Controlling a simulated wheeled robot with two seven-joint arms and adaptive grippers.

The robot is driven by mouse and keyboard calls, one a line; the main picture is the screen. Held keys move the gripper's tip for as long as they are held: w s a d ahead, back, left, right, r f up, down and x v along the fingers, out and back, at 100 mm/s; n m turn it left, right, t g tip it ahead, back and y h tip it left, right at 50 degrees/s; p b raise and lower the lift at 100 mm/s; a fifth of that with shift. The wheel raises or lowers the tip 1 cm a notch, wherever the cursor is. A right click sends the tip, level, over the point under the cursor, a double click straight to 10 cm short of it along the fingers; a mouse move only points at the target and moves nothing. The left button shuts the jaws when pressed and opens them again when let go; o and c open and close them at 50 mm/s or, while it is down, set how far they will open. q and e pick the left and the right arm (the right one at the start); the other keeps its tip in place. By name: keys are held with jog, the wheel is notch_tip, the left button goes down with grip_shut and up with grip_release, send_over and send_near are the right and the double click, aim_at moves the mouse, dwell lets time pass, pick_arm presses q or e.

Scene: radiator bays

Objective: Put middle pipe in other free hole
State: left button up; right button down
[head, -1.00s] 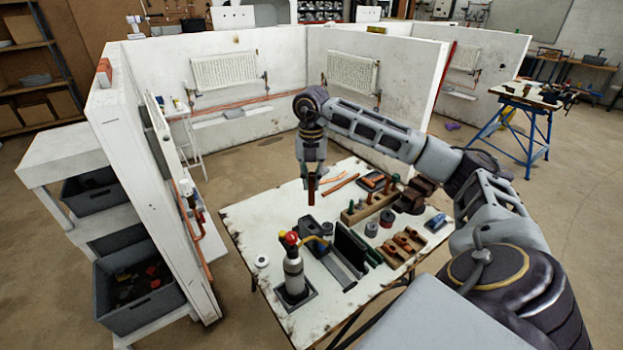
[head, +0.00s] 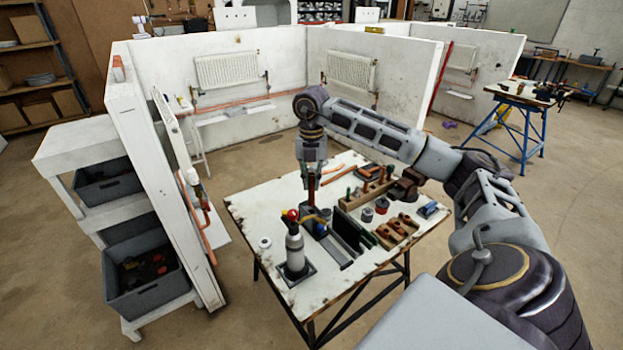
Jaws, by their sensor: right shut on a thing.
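My right gripper (head: 311,175) hangs pointing down over the workbench. It is shut on a short reddish-brown pipe (head: 311,188), held upright. The pipe's lower end overlaps the area by a dark tool (head: 312,212) on the bench; I cannot tell how high above it the pipe is. A long wooden block (head: 352,203) right of the gripper has several upright things standing in it; its individual holes are too small to make out. A second wooden block (head: 388,241) nearer the front carries copper-coloured pieces. My left gripper is not in view.
The white workbench (head: 250,205) also bears a grey bottle (head: 294,252) with a red top, a dark slotted holder (head: 347,237), and a white roll (head: 265,242). A white partition with copper pipes (head: 206,225) stands left of it. The bench's left part is mostly clear.

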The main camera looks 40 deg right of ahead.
jog(key=shift+s+a+f, duration=0.1)
jog(key=shift+s+f, duration=0.05)
jog(key=shift+a+r, duration=0.2)
jog(key=shift+r, duration=0.05)
jog(key=w+a+r+m, duration=0.1)
jog(key=w+r, duration=0.2)
jog(key=w, duration=0.3)
jog(key=w+a+r+m, duration=0.1)
jog(key=w+a+r, duration=0.1)
jog(key=w, duration=0.5)
jog(key=w+a+f+m, duration=0.2)
jog(key=w+a+f, duration=0.1)
jog(key=w+a, duration=0.2)
jog(key=w+d+f+m, duration=0.1)
jog(key=w+d+m, duration=0.1)
jog(key=m, duration=1.5)
jog(key=w+d+f+m, duration=0.1)
jog(key=w+d+m, duration=0.2)
jog(key=m, duration=1.5)
jog(key=shift+w, duration=0.9)
dwell(0.6)
